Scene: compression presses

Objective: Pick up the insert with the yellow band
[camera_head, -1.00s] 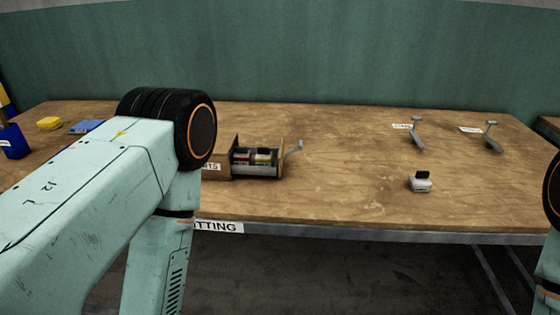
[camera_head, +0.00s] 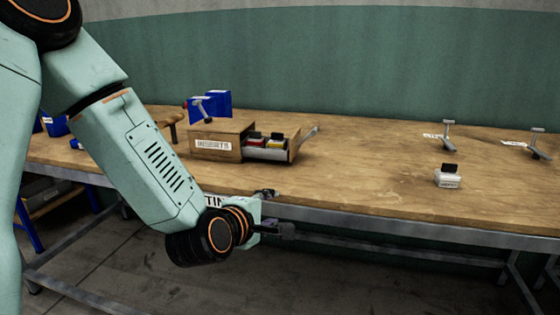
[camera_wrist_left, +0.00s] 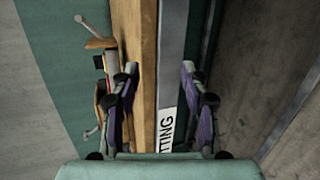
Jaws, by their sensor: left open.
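The insert with the yellow band (camera_head: 274,144) sits in the open drawer (camera_head: 268,155) of a wooden box labelled INSERTS (camera_head: 212,146). An insert with a red band (camera_head: 253,140) is beside it, to its left. My left gripper (camera_head: 285,226) is open and empty, in front of the table's front edge and below the box. Its two fingers stand wide apart in the left wrist view (camera_wrist_left: 160,85). My right gripper is not in view.
A small white block with a black top (camera_head: 448,177) stands on the right of the table (camera_head: 370,185). Two metal levers with labels (camera_head: 446,134) (camera_head: 536,145) are farther back. Blue bins (camera_head: 222,102) stand behind the box. The table middle is clear.

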